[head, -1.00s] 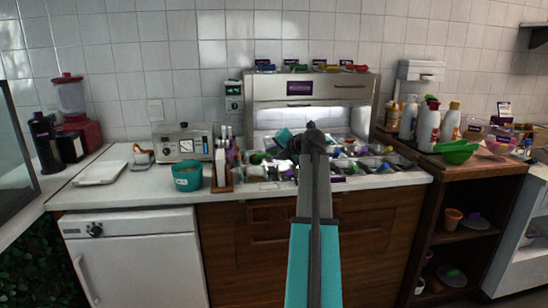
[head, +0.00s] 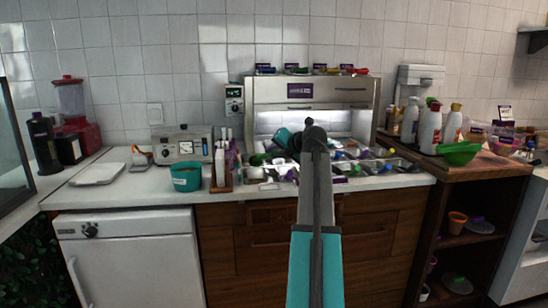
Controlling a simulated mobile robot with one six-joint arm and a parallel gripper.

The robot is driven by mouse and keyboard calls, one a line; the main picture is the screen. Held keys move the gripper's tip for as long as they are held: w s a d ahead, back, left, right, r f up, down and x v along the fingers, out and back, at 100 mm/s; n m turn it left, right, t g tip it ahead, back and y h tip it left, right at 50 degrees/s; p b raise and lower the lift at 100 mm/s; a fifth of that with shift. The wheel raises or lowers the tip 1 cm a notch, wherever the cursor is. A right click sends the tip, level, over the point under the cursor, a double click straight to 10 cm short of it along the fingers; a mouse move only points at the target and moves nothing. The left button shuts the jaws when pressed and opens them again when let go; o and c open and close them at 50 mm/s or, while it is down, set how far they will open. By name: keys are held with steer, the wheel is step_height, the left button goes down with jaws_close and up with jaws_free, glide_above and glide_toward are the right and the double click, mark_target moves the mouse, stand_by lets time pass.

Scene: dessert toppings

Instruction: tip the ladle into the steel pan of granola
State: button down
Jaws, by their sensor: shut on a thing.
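My arm reaches from the bottom middle to the topping station. My gripper (head: 295,146) is at its far end, small and dark, partly hidden by my arm, over the left part of the station. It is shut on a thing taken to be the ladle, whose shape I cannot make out. A teal piece shows just left of the gripper; I cannot tell whether it is part of my arm. The steel topping pans (head: 375,168) lie in rows in the counter. Which of them holds granola is too small to tell.
A steel hood (head: 312,92) stands behind the pans. A teal tub (head: 186,178) and a wooden holder (head: 221,180) stand left of the station. White bottles (head: 430,128) and a green bowl (head: 459,153) stand on the right cabinet. The left counter is partly clear.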

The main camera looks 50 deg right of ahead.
steer(key=shift+f+n+b, duration=0.1)
steer(key=shift+n+b, duration=0.3)
steer(key=shift+b, duration=1.3)
steer(key=shift+w+n+b, duration=0.1)
steer(key=shift+n+b, duration=0.2)
steer(key=shift+b, duration=3.6)
steer(key=shift+a+b, duration=0.15)
steer(key=shift+b, duration=2.7)
steer(key=shift+s+a+n+b, duration=0.1)
steer(key=shift+s+n+b, duration=0.15)
steer(key=shift+b, duration=0.25)
steer(key=shift+w+r+m+p, duration=0.1)
steer(key=shift+r+m+p, duration=0.15)
steer(key=shift+m+p, duration=0.35)
